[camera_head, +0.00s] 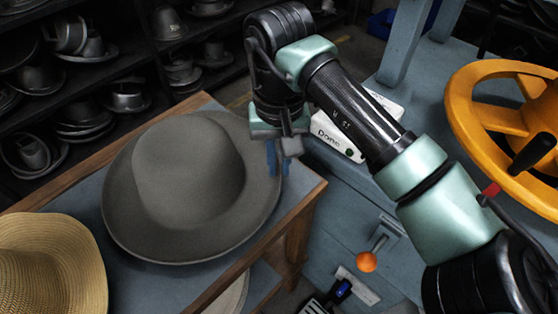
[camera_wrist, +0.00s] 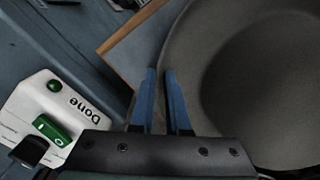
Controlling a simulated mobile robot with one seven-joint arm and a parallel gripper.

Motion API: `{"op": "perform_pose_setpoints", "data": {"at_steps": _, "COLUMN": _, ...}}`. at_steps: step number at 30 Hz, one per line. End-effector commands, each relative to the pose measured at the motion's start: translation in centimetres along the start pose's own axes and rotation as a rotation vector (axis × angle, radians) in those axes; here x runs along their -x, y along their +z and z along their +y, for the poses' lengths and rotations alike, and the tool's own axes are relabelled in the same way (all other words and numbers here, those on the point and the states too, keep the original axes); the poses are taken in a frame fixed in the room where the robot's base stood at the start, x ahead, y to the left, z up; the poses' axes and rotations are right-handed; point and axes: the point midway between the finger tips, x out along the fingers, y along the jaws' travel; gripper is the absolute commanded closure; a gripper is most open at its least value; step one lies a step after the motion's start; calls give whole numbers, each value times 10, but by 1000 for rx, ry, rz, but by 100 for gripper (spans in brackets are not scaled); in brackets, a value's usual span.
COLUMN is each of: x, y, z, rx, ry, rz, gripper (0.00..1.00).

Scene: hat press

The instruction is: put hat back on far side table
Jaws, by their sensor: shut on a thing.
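A grey felt hat (camera_head: 188,165) with a wide brim is over the wood-edged side table (camera_head: 135,290) on the left. It sits upright with its crown up; I cannot tell whether the brim fully rests on the tabletop. My gripper (camera_head: 277,162) is at the right side of the brim, pointing down, with blue fingers. In the wrist view the fingers (camera_wrist: 161,76) are close together at the brim edge of the hat (camera_wrist: 255,75), shut on it. Part of the brim is hidden behind the fingers.
A straw hat (camera_head: 50,265) is at the lower left. Shelves of dark hats (camera_head: 85,75) stand behind the table. A white box marked Done (camera_head: 335,138) is right of my gripper. An orange wheel (camera_head: 465,110) and an orange-knobbed lever (camera_head: 367,262) are on the right.

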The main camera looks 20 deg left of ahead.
Motion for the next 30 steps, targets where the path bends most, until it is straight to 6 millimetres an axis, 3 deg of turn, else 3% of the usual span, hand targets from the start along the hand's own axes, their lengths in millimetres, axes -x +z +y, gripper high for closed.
{"op": "perform_pose_setpoints", "data": {"at_steps": 10, "x": -4, "y": 0, "z": 0, "rx": 0, "ry": 0, "rz": 2, "gripper": 100}}
{"op": "perform_pose_setpoints", "data": {"at_steps": 11, "x": -3, "y": 0, "z": 0, "rx": 0, "ry": 1, "rz": 1, "gripper": 81}}
{"op": "perform_pose_setpoints", "data": {"at_steps": 15, "x": -3, "y": 0, "z": 0, "rx": -1, "ry": 1, "rz": 1, "gripper": 56}}
{"op": "perform_pose_setpoints", "data": {"at_steps": 25, "x": 0, "y": 0, "z": 0, "rx": 0, "ry": 1, "rz": 1, "gripper": 56}}
{"op": "perform_pose_setpoints", "data": {"at_steps": 30, "x": 21, "y": -1, "z": 2, "rx": -1, "ry": 5, "rz": 4, "gripper": 56}}
